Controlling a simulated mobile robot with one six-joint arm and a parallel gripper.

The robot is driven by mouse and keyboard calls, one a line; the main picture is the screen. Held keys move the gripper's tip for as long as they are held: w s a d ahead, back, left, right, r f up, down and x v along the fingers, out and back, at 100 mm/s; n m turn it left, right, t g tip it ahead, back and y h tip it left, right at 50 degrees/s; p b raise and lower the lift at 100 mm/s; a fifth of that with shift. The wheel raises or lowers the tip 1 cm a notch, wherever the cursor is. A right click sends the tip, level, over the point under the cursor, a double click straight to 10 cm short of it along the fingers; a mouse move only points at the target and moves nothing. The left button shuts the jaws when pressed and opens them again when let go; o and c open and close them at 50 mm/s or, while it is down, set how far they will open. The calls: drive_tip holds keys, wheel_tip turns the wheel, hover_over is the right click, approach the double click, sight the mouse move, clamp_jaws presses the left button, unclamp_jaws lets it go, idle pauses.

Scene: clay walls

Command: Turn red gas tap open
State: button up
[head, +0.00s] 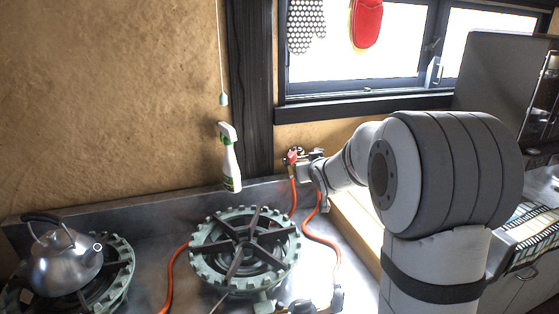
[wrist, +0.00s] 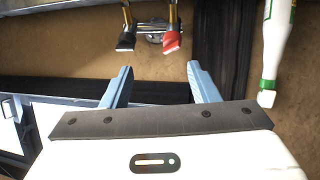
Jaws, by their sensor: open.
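The red gas tap (wrist: 172,42) has a red handle on a brass fitting and sits on the wall pipe near the top of the wrist view. A matching tap with a black handle (wrist: 126,41) is to its left. My gripper (wrist: 159,69) is open and empty, with its two blue fingers apart just short of the taps. The red handle lies within the span between the fingers but beyond their tips; I see no contact. In the head view the red tap (head: 292,156) shows small at the wall, beside the end of my arm, which partly hides the fitting.
A spray bottle (head: 230,160) hangs on the wall left of the taps. Orange hoses (head: 292,195) run down to the burners. A green gas burner (head: 244,250) and a kettle (head: 65,262) on another burner occupy the steel counter. A dark post (head: 251,90) stands behind.

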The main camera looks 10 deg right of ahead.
sight(292, 156)
drive_tip(key=w+f+t+y, duration=0.1)
drive_tip(key=w, duration=0.2)
drive_tip(key=w+a+f+n+t+y+b, duration=0.1)
drive_tip(key=w+f, duration=0.1)
drive_tip(key=w, duration=0.1)
drive_tip(key=w+f+n+t+y+b, duration=0.1)
drive_tip(key=w, duration=0.3)
drive_tip(key=shift+w+a+f+t, duration=0.1)
drive_tip(key=shift+a+f+t, duration=0.15)
drive_tip(key=shift+t, duration=0.15)
drive_tip(key=shift+w+a+p, duration=0.15)
drive_tip(key=shift+w+a, duration=0.1)
drive_tip(key=shift+w, duration=1)
drive_tip(key=shift+w+a+p, duration=0.1)
drive_tip(key=shift+w+a, duration=0.15)
drive_tip(key=shift+w, duration=1.05)
drive_tip(key=shift+w+a+p, duration=0.15)
drive_tip(key=shift+w+a, duration=0.1)
drive_tip(key=shift+w, duration=1)
drive_tip(key=shift+c, duration=0.2)
